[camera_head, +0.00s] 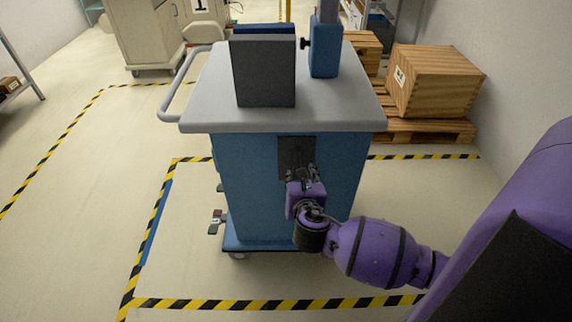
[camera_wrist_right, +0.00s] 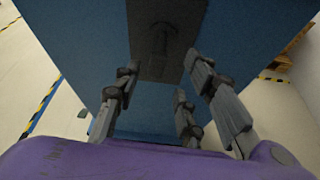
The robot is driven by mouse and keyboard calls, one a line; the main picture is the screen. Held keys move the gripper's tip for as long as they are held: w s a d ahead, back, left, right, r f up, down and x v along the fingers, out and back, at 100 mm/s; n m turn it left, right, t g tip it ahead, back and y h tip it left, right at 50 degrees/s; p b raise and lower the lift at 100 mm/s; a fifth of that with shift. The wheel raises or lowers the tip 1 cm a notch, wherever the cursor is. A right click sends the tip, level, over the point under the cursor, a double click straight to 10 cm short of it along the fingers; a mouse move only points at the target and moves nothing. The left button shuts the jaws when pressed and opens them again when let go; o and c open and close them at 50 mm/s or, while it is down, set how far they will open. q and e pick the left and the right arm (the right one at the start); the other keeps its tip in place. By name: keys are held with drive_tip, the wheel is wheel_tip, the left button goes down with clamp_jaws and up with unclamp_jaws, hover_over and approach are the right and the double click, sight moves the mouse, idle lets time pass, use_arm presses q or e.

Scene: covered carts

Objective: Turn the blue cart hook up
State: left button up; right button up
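The blue cart (camera_head: 240,180) with a grey top stands in the middle of the head view. A dark plate (camera_head: 291,150) is on its near blue face and also shows in the wrist view (camera_wrist_right: 176,65). A slim dark shape (camera_wrist_right: 160,38) on the plate may be the hook; its turn is too dim to tell. My right gripper (camera_head: 302,176) is just in front of the plate's lower part and hides some of it. In the wrist view its fingers (camera_wrist_right: 165,75) are spread apart with nothing seen between them. My left gripper is in neither view.
A dark grey box (camera_head: 264,72) and a blue device (camera_head: 324,50) stand on the cart top. A wooden crate (camera_head: 433,82) on a pallet is at the right. Black-yellow tape (camera_head: 270,303) marks the floor around the cart.

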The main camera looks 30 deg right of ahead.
sight(296, 167)
drive_tip(key=x, duration=0.6)
drive_tip(key=shift+w+f+b, duration=0.2)
drive_tip(key=shift+w+b, duration=0.1)
drive_tip(key=shift+w+d+f, duration=0.2)
drive_tip(key=shift+w+d, duration=0.05)
drive_tip(key=shift+w, duration=0.25)
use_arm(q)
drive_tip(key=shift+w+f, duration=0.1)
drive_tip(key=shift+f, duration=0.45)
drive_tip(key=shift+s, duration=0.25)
use_arm(e)
clamp_jaws()
